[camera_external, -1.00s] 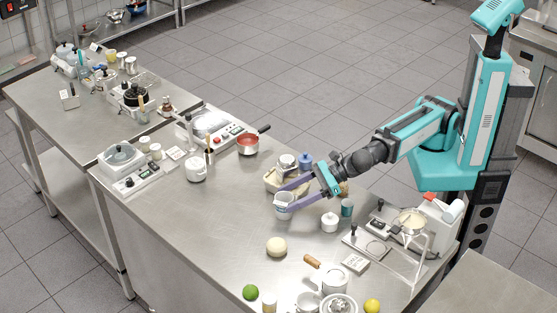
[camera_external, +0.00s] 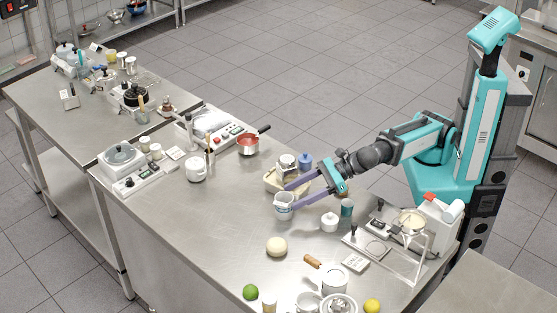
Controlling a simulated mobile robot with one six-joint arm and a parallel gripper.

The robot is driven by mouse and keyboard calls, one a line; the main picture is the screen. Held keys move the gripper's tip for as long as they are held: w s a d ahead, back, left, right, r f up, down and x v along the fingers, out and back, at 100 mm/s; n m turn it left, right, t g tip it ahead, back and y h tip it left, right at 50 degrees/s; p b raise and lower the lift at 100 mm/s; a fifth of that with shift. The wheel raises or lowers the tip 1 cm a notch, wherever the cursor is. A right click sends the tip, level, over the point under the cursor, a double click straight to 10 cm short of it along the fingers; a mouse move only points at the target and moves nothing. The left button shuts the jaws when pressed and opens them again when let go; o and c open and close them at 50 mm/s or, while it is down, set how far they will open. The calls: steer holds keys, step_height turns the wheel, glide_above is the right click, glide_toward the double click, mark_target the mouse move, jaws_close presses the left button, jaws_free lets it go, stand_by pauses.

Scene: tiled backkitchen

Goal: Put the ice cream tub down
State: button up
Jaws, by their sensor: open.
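The ice cream tub (camera_external: 283,208), a small whitish tub, appears to stand upright on the steel worktop near its middle. My gripper (camera_external: 293,197) is open, with its two purple fingers pointing left toward the tub. The fingertips are at the tub's right side; whether they touch it cannot be told at this size.
A white lidded jar (camera_external: 330,222) and a teal cup (camera_external: 347,207) stand to the right. A pale round ball (camera_external: 277,246) lies in front. The worktop left of the tub is clear.

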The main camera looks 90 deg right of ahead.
steer(key=shift+s+f+b, duration=0.15)
steer(key=shift+b, duration=0.15)
steer(key=shift+b+v, duration=1.15)
steer(key=shift+v, duration=0.35)
steer(key=shift+o, duration=0.5)
steer(key=shift+r+p, duration=0.3)
steer(key=shift+p, duration=0.1)
steer(key=shift+w+a+r+p, duration=0.15)
steer(key=shift+w+p, duration=0.25)
steer(key=shift+p, duration=0.55)
steer(key=p, duration=0.2)
steer(key=shift+w+r+p, duration=0.15)
steer(key=shift+w+p, duration=0.15)
steer(key=shift+w, duration=0.1)
steer(key=w+p, duration=0.1)
steer(key=p, duration=0.5)
steer(key=shift+w+a+m+p, duration=0.3)
steer(key=shift+w+p, duration=0.05)
steer(key=shift+p, duration=0.05)
steer(key=f+p, duration=0.1)
steer(key=p, duration=0.6)
steer(key=shift+w+p, duration=0.35)
steer(key=shift+w, duration=0.05)
steer(key=p, duration=0.4)
steer(key=shift+f+p, duration=0.4)
